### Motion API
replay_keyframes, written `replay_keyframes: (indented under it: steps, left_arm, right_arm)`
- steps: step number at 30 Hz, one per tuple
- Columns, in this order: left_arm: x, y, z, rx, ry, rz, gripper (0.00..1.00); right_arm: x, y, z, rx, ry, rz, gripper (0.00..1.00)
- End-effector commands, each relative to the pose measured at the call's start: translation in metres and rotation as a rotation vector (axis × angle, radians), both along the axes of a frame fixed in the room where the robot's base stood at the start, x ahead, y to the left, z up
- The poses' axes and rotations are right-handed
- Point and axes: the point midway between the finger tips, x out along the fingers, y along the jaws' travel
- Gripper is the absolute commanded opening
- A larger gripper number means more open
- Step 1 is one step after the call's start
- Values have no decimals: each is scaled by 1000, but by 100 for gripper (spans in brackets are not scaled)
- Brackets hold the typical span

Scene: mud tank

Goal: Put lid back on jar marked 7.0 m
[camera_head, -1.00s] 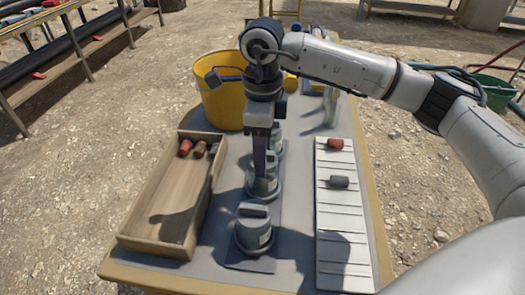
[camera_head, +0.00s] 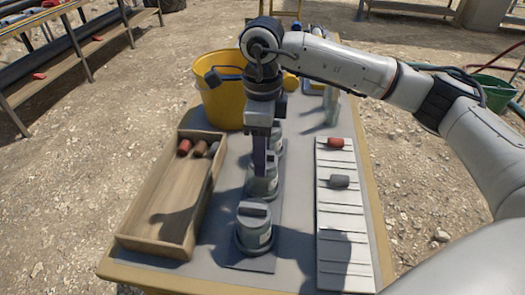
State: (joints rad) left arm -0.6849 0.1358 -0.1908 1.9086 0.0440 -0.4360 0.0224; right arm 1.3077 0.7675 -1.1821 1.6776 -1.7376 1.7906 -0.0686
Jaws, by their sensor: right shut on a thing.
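Several grey-white jars stand in a row on a dark strip down the middle of the table. The nearest jar (camera_head: 254,228) has a lid with a raised bar handle on it. The middle jar (camera_head: 262,182) is directly under my right gripper (camera_head: 261,168). My right gripper points straight down and is shut on a lid at the top of this jar; the fingers hide most of the lid. Another jar (camera_head: 277,140) shows partly behind the gripper. I cannot read any depth marks, so I cannot tell which jar is marked 7.0 m. My left gripper is out of view.
A wooden tray (camera_head: 158,237) with red, brown and grey plugs stands on the left. A white slotted board (camera_head: 343,222) on the right holds a red plug (camera_head: 335,143) and a dark plug (camera_head: 340,181). A yellow bucket (camera_head: 219,105) stands behind.

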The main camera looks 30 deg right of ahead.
Motion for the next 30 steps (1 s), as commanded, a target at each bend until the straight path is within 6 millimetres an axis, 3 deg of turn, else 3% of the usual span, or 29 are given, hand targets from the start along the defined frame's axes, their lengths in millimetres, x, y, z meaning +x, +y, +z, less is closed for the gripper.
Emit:
replay_keyframes:
  steps: [5, 6, 9, 15, 19, 30]
  left_arm:
    - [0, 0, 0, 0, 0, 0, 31]
    - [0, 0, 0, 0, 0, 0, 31]
    - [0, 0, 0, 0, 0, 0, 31]
    - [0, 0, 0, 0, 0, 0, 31]
    - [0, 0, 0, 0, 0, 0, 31]
    - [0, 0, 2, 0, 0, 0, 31]
  right_arm:
    - [0, 0, 0, 1, -1, 0, 28]
    - [0, 0, 0, 1, -1, 0, 56]
    - [0, 0, 0, 1, -1, 0, 71]
    - [0, 0, 0, 0, 0, 0, 71]
    - [0, 0, 0, 0, 0, 0, 89]
    - [0, 0, 3, 0, 0, 0, 89]
